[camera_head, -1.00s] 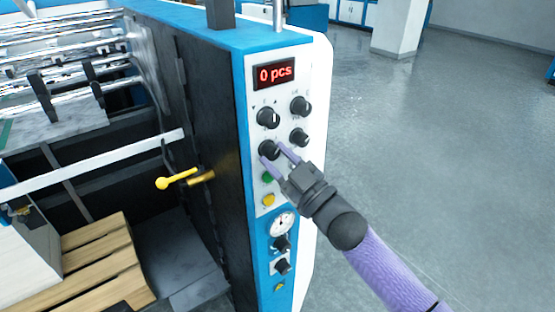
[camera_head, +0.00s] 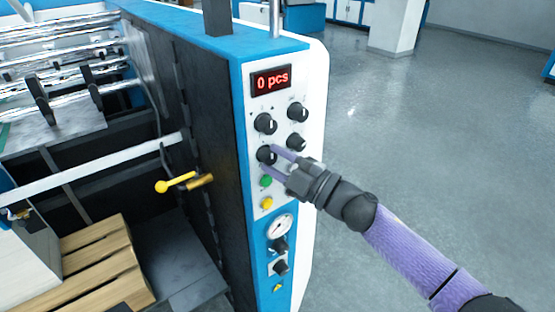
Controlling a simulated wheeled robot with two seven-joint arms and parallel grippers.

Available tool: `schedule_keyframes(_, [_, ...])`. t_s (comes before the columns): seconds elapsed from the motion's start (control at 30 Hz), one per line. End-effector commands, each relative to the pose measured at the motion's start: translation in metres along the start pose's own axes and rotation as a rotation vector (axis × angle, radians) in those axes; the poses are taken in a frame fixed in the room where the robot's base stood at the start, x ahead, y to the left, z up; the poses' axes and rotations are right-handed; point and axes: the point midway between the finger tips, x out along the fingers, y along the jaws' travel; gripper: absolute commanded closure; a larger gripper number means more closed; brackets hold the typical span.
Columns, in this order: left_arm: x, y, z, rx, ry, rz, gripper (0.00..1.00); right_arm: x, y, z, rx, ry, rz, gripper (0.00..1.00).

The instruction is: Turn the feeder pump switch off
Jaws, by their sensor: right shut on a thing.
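A white control panel (camera_head: 257,200) on the blue and black machine carries several black rotary knobs. The knob sits above a green button (camera_head: 266,182) and a yellow button (camera_head: 267,203). I cannot read which knob is labelled as the feeder pump switch. My left gripper is not in view.
Other knobs stand close by: upper left (camera_head: 265,123), upper right (camera_head: 298,111) and middle right (camera_head: 296,142). A gauge (camera_head: 279,227) and lower knobs sit below. A yellow-handled lever (camera_head: 176,183) is at left. Floor is clear at right.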

Motion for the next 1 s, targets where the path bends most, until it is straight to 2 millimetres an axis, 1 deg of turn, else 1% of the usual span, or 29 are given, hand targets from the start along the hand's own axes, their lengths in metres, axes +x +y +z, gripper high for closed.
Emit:
schedule_keyframes(0.5, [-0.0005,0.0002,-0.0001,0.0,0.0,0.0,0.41,-0.0002,-0.0006,0.0004,-0.017,-0.001,-0.008,1.0])
schedule_keyframes(0.53, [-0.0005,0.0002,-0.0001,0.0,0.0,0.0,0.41,-0.0002,-0.0006,0.0004,-0.017,-0.001,-0.008,0.54])
schedule_keyframes(0.57, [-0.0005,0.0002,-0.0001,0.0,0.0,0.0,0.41,-0.0002,-0.0006,0.0004,-0.017,-0.001,-0.008,0.47])
schedule_keyframes(0.6, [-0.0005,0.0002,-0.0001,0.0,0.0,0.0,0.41,-0.0002,-0.0006,0.0004,-0.016,-0.001,-0.008,0.39])
schedule_keyframes(0.67, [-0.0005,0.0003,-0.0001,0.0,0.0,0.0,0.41,-0.0001,-0.0005,0.0003,-0.016,-0.001,-0.008,0.26])
schedule_keyframes(0.7, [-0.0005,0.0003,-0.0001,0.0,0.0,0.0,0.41,-0.0001,-0.0004,0.0003,-0.016,-0.001,-0.008,0.22])
schedule_keyframes(0.93, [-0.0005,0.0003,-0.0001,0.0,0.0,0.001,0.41,-0.0002,-0.0002,0.0001,-0.016,0.0,-0.007,0.22])
schedule_keyframes(1.0, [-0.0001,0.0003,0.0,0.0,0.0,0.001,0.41,-0.0037,-0.0005,0.0004,-0.016,-0.001,-0.007,0.22])
